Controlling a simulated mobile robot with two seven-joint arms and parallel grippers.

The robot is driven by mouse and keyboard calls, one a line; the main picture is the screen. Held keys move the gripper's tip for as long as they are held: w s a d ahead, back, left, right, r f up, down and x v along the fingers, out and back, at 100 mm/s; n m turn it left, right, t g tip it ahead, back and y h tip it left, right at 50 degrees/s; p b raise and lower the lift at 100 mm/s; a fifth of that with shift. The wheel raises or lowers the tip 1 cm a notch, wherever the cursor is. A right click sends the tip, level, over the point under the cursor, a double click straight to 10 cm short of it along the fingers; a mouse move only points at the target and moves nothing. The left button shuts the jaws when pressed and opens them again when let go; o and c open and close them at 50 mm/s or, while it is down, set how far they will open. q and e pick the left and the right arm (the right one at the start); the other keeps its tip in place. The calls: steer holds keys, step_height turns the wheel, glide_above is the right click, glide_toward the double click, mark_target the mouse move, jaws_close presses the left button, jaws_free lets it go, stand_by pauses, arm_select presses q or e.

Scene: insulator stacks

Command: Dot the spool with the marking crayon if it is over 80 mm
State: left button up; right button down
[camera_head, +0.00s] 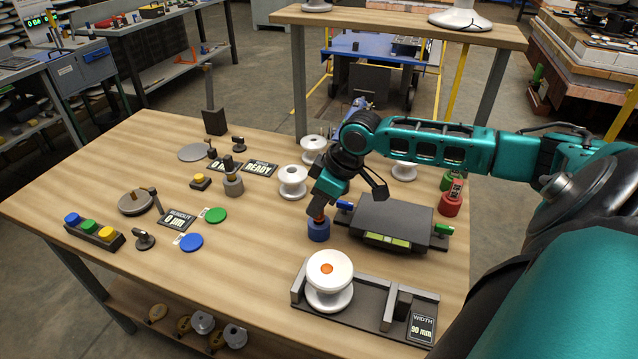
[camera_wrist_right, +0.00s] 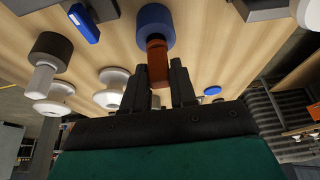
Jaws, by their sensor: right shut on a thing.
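A white spool (camera_head: 330,296) stands upright in the grey width gauge (camera_head: 367,316) at the front. An orange dot (camera_head: 326,268) shows on the middle of its top. The gauge display (camera_head: 422,328) reads "WIDTH 90 mm". My right gripper (camera_head: 319,208) points down behind the spool and is shut on the orange-brown marking crayon (camera_wrist_right: 157,65). The crayon's far end meets the top of a blue cup-like holder (camera_head: 318,231), which also shows in the wrist view (camera_wrist_right: 155,20). I cannot tell how deep it sits. My left gripper is not in view.
Other white spools (camera_head: 293,182) stand behind the gripper. A dark grey device (camera_head: 391,221) with a green display is close on the right, beside a red holder (camera_head: 451,203). Buttons, discs and a "READY" display (camera_head: 260,168) are at left.

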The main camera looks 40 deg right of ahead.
steer(key=shift+f, duration=0.5)
steer(key=c, duration=0.8)
jaws_free()
steer(key=shift+p+v, duration=0.55)
steer(key=shift+v, duration=5.9)
